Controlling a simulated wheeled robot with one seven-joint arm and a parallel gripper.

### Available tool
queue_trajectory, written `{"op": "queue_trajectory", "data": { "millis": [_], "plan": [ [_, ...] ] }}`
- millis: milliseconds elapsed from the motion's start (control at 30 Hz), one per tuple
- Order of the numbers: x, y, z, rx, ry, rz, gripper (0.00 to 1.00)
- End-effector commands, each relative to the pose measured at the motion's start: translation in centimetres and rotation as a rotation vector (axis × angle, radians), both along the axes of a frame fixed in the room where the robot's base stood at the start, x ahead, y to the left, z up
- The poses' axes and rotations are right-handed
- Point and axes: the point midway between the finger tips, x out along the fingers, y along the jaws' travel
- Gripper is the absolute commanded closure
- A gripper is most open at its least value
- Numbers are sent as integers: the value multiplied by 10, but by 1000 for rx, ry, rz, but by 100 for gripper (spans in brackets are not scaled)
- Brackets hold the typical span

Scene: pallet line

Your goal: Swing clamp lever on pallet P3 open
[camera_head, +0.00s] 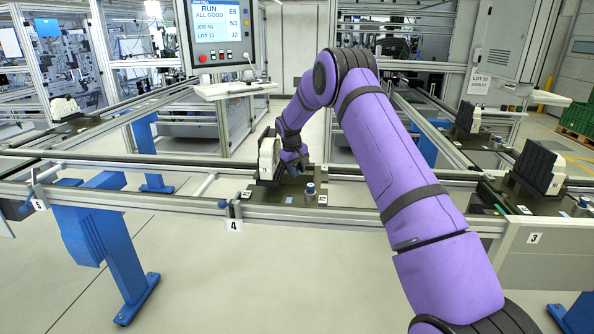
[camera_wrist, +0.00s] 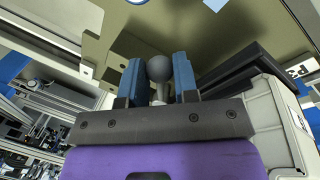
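My gripper (camera_wrist: 159,73) has its two blue fingers on either side of a dark grey ball knob (camera_wrist: 158,67), which appears to be the end of the clamp lever. A pale stem shows below the knob. In the head view my gripper (camera_head: 296,165) is low over the pallet (camera_head: 287,196) at station 4, beside a white part (camera_head: 267,158). The lever is hidden there by my gripper.
A neighbouring pallet with a black-and-white part (camera_head: 540,168) stands right at station 3. Another white part (camera_head: 65,108) is at far left. Conveyor rails (camera_head: 130,198) run across in front. An operator screen (camera_head: 217,25) stands behind, over a small shelf (camera_head: 235,89).

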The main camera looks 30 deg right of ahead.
Motion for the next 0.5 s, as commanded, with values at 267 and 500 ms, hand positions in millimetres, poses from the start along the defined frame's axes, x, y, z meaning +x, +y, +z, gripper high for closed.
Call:
{"op": "queue_trajectory", "data": {
  "millis": [267, 500],
  "plan": [
    [0, 0, 0, 0, -1, 1, 47],
    [0, 2, 8, -1, -3, 2, 47]
  ]
}}
